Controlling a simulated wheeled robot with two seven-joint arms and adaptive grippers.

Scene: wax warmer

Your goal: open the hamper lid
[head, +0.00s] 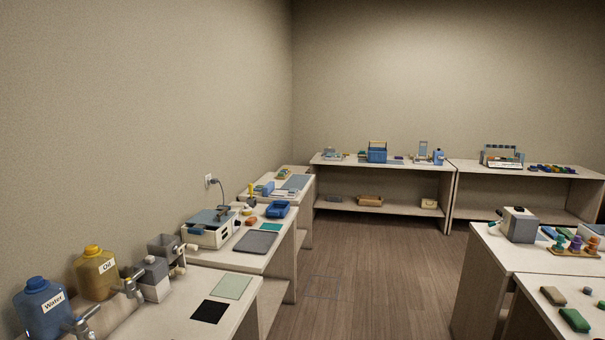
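No thing in the head view can be surely told as the hamper. A blue box or basket (377,155) with a thin handle over it stands far off on the back table; it is the most basket-like thing here. It is too small to tell whether it has a lid or how the lid stands. Neither of my grippers is in view.
Along the left wall, tables (186,307) hold a Water jug (40,312), an Oil jug (97,275), a white-and-blue machine (209,232) and a blue bin (278,209). Tables (500,252) with small items stand at right. The wooden floor (365,275) between is clear.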

